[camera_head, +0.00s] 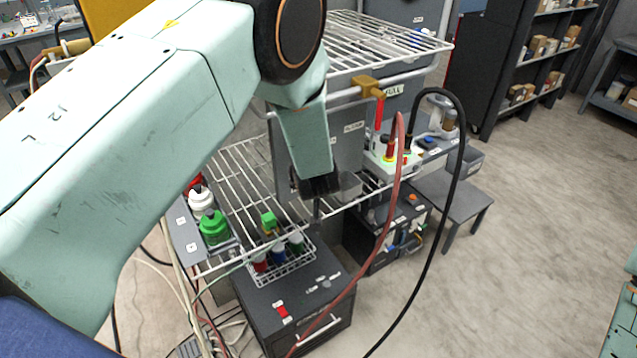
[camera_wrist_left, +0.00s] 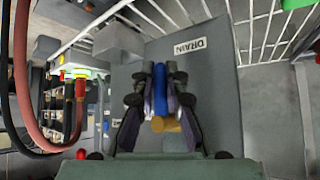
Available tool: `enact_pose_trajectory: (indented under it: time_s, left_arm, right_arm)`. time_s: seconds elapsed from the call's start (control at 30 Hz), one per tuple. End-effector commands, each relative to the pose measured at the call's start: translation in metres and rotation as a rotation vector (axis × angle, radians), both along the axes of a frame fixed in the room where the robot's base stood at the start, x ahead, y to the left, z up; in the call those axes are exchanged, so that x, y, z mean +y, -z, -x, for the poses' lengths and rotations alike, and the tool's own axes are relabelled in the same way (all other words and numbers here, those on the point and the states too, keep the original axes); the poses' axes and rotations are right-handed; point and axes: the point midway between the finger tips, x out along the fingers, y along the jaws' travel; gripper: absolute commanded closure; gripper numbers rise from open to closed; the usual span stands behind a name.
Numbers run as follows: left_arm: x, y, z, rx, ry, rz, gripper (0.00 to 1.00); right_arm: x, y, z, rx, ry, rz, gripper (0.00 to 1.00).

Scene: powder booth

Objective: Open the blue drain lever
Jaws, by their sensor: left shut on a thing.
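The blue drain lever (camera_wrist_left: 160,88) is in the middle of the left wrist view, upright in the picture, above a brass valve body (camera_wrist_left: 166,124). A white label reading DRAIN (camera_wrist_left: 190,46) is on the grey panel behind it. My left gripper (camera_wrist_left: 159,80) is shut on the blue lever, with one dark finger on each side of it. In the head view my left gripper (camera_head: 322,187) is low in front of a grey box under the wire shelf, and the lever is hidden there. My right gripper is in neither view.
A red lever (camera_head: 379,114) on a brass valve (camera_head: 368,87) is right of my left arm. Red (camera_head: 396,165) and black (camera_head: 460,130) hoses hang nearby. A wire rack (camera_head: 285,262) with bottles stands below on a dark cabinet (camera_head: 300,325). Open floor lies right.

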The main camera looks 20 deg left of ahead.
Motion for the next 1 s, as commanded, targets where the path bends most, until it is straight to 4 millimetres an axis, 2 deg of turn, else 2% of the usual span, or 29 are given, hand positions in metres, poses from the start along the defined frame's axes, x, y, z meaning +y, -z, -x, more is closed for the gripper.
enact_pose_trajectory:
  time_s: [0.03,0.37,0.4,0.67,1.0]
  left_arm:
    - [0.0006,-0.0046,-0.0036,-0.01,-0.001,-0.003,1.0]
    - [0.0008,-0.0048,-0.0039,-0.011,-0.001,-0.004,1.0]
    - [0.0008,-0.0048,-0.0039,-0.011,-0.001,-0.004,0.87]
    - [0.0005,-0.0025,-0.002,-0.005,-0.001,-0.003,0.65]
    - [-0.0005,-0.003,0.0003,-0.002,0.001,-0.003,0.64]
  right_arm:
    - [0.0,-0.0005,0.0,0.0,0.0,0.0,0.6]
    - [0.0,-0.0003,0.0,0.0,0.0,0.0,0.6]
    - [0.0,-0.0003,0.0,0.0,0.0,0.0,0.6]
    - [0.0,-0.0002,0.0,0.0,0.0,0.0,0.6]
    - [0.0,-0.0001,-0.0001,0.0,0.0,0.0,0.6]
